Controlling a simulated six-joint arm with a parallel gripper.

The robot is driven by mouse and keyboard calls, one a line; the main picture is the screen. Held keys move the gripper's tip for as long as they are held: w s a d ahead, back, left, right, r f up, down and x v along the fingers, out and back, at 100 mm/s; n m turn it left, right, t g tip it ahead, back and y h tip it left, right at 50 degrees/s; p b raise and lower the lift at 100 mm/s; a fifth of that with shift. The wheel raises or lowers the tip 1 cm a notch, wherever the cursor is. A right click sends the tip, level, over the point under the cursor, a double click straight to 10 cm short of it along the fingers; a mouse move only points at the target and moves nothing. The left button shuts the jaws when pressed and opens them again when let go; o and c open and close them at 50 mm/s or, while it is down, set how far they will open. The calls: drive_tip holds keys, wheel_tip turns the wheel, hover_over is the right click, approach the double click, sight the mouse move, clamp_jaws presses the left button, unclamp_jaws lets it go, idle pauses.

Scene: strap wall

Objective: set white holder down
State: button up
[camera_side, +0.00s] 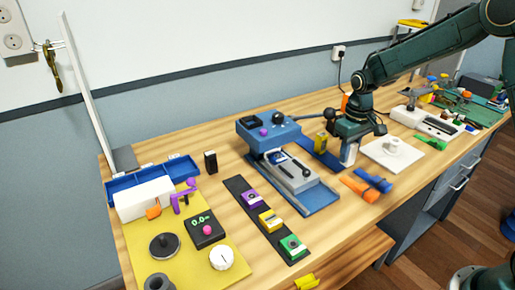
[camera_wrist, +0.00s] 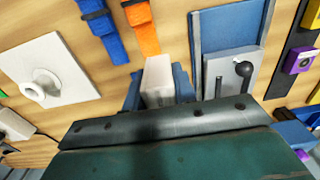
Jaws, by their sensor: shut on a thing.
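My gripper (camera_side: 350,138) is shut on the white holder (camera_side: 349,155), a small pale upright block, and points down over the bench. In the wrist view the white holder (camera_wrist: 158,76) sits between the two blue fingers of my gripper (camera_wrist: 158,92). Its upper part is hidden by the jaws in the side view. Its lower end is close to the bench top; I cannot tell whether it touches.
A white plate with a round post (camera_side: 380,158) lies right of the holder. Orange (camera_side: 354,188) and blue (camera_side: 378,182) straps lie in front. The blue-grey machine (camera_side: 290,172) and a yellow block (camera_side: 321,141) stand left. Bare wood shows at the front.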

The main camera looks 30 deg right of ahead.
wheel_tip(320, 180, up, 12)
drive_tip(key=shift+r, duration=0.1)
drive_tip(key=shift+d+r+m, duration=0.1)
drive_tip(key=shift+d+m, duration=0.15)
drive_tip(key=shift+m, duration=0.15)
drive_tip(key=d+m, duration=2.5)
drive_tip(key=m, duration=1)
drive_tip(key=f, duration=1.1)
drive_tip(key=shift+w+a+f, duration=0.1)
drive_tip(key=shift+w+a, duration=0.1)
drive_tip(key=shift+a, duration=0.05)
drive_tip(key=shift+w+f, duration=0.95)
drive_tip(key=shift+w, duration=0.85)
drive_tip(key=shift+w+f, duration=0.9)
drive_tip(key=shift+w, duration=0.95)
drive_tip(key=shift+w+f, duration=0.95)
drive_tip(key=shift+w, duration=0.85)
drive_tip(key=shift+w, duration=0.15)
